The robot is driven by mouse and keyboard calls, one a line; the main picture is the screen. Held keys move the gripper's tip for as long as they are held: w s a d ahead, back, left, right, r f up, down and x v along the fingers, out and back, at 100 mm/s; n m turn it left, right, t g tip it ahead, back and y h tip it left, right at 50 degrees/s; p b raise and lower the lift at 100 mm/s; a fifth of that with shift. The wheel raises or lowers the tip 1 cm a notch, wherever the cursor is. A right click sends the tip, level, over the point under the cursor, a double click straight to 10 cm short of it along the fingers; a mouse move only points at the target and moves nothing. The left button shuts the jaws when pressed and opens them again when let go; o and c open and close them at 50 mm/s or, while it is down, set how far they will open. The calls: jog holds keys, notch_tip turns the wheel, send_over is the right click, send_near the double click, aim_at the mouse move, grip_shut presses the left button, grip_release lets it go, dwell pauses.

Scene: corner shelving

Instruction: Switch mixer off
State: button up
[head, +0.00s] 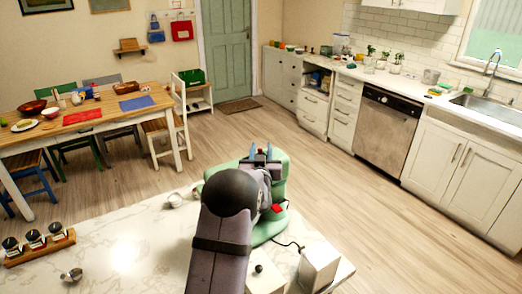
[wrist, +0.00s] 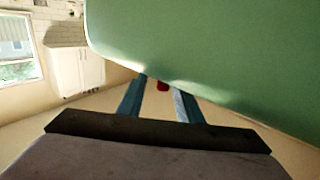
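The pale green mixer (head: 280,178) stands on the marble counter, partly hidden behind my arm. A red switch (head: 277,208) shows on its side, to the right of my arm; its position is too small to tell. My gripper (head: 261,153) is over the mixer's top in the head view, with its two fingers apart and nothing visibly held. In the wrist view, the mixer's smooth green body (wrist: 215,50) fills the upper right, close to the fingers of my gripper (wrist: 161,92). A small red patch (wrist: 162,86) shows between the fingers; I cannot tell what it is.
A dining table (head: 30,140) stands beyond. Open floor lies between the counter and cabinets.

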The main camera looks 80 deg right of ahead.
jog(key=shift+a, duration=0.15)
jog(key=shift+s+a+f+b, duration=0.1)
jog(key=shift+s+a+b, duration=0.1)
jog(key=shift+a+b, duration=0.4)
jog(key=shift+s+a+b, duration=0.2)
jog(key=shift+a+b, duration=0.15)
jog(key=shift+a, duration=0.6)
jog(key=shift+s+a+b, duration=0.15)
jog(key=shift+a+b, duration=0.25)
jog(key=shift+a, duration=0.55)
jog(key=shift+s+a+b, duration=0.2)
jog(key=shift+a+b, duration=0.15)
jog(key=shift+a, duration=0.6)
